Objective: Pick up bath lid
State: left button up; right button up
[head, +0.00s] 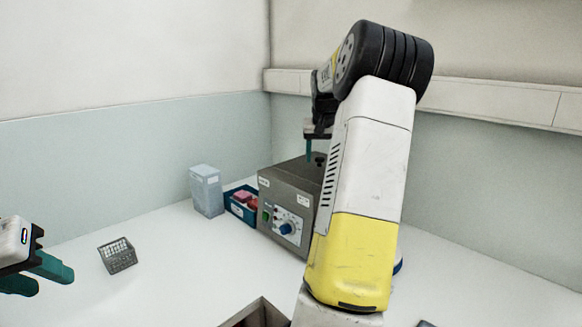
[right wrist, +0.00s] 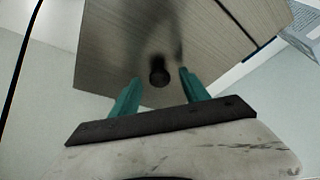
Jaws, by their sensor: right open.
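The bath (head: 288,215) is a grey metal box with a control panel and blue dial. Its lid (head: 290,170) lies on top, partly hidden by my right arm. The lid's black knob (right wrist: 159,66) shows between the fingertips in the right wrist view. My right gripper (head: 309,150) points down over the lid, its teal fingers open on either side of the knob, with no visible grip. In the right wrist view the gripper (right wrist: 160,82) is empty. My left gripper (head: 48,278) is open and empty at the far left.
A blue bin (head: 240,205) with red items stands left of the bath, beside a pale blue box (head: 206,191). A grey wire rack (head: 117,256) sits on the white bench. A grey container (head: 262,312) is at the front edge. The bench between is clear.

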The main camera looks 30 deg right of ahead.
aim_at(320, 159)
grip_shut()
jog(key=shift+r, duration=0.1)
jog(key=shift+r, duration=0.1)
jog(key=shift+r, duration=0.55)
jog(key=v, duration=0.2)
jog(key=shift+r, duration=0.25)
jog(key=s+a, duration=0.3)
jog(key=s, duration=0.1)
jog(key=s+a+r, duration=0.1)
jog(key=s+a, duration=0.1)
jog(key=s, duration=0.2)
jog(key=s+a, duration=0.3)
jog(key=s, duration=0.1)
jog(key=shift+a+r, duration=0.15)
jog(key=shift+a, duration=0.15)
jog(key=shift+v, duration=1.05)
jog(key=shift+w, duration=0.1)
